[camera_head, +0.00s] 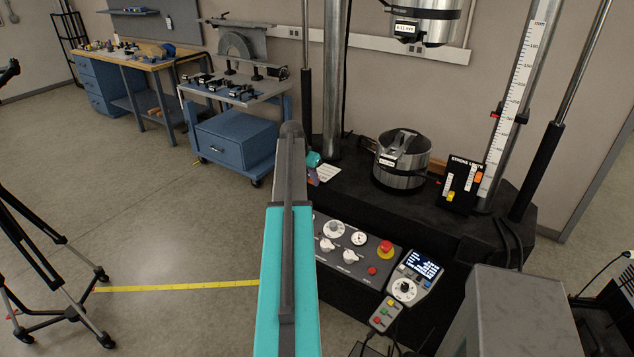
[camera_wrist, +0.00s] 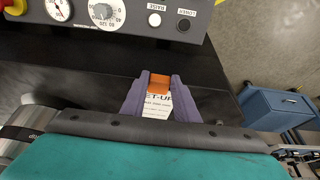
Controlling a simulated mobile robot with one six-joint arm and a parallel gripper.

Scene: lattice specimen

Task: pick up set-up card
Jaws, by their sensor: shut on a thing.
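The set-up card (camera_wrist: 157,106) is white with dark print, and "ET-UP" can be read on it in the wrist view. It lies between the two purple fingers of my gripper (camera_wrist: 160,79), which is shut on it. An orange piece (camera_wrist: 160,82) shows between the fingertips, at the card's far end. In the head view the white card (camera_head: 327,172) shows just right of my arm, over the black machine base. My arm hides much of my gripper there.
The control panel (camera_head: 345,245) with knobs and a red button is in front of the black base (camera_head: 370,205). A metal cylinder (camera_head: 402,165) and a black stroke-limits box (camera_head: 461,185) stand on the base. A blue cart (camera_head: 235,145) is behind at left.

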